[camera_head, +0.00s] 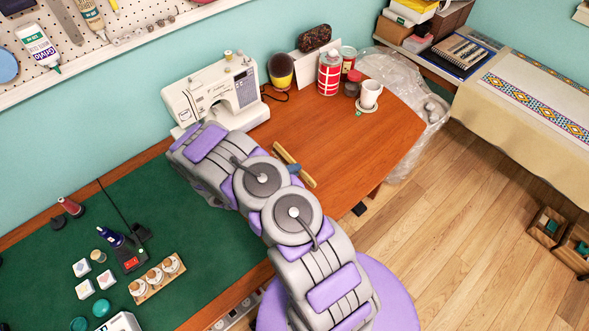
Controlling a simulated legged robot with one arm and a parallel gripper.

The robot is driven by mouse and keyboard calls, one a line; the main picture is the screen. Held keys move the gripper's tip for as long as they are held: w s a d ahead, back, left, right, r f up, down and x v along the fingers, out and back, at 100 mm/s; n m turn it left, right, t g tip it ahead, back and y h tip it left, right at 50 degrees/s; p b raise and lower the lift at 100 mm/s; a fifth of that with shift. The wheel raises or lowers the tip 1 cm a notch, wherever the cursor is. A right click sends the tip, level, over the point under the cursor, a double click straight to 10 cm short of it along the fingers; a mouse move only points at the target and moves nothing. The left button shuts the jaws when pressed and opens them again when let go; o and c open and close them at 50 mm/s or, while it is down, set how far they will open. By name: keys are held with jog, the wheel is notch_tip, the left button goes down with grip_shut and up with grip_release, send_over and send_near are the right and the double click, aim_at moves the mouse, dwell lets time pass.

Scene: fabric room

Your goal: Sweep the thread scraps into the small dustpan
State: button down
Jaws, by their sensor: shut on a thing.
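My arm reaches up from the bottom and bends over the middle of the table. Its far end lies in front of the sewing machine's base, and my gripper is hidden, so its jaws do not show. A tan wooden bar (281,153) with a blue part (295,169) lies on or above the wooden tabletop, just right of my arm; my arm hides some of what is around it, and I cannot tell if it is a brush. I make out no thread scraps and no clear dustpan.
A white sewing machine (211,97) stands behind my arm. A red-checked bottle (330,72) and a white mug (370,93) stand at the back right. The green mat (55,260) holds spools and small blocks at left. The wooden tabletop (350,140) is clear at right.

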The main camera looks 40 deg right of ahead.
jog(key=shift+a+f, duration=0.4)
jog(key=shift+a, duration=0.2)
jog(key=shift+a+f+b, duration=0.1)
jog(key=shift+f+b, duration=0.15)
jog(key=shift+b, duration=0.1)
jog(key=shift+d+f, duration=0.45)
jog(key=shift+f, duration=0.05)
jog(key=shift+s+a+r, duration=0.1)
jog(key=shift+a, duration=1.8)
jog(key=shift+a+p, duration=0.25)
jog(key=shift+p, duration=0.2)
jog(key=shift+s+a, duration=0.1)
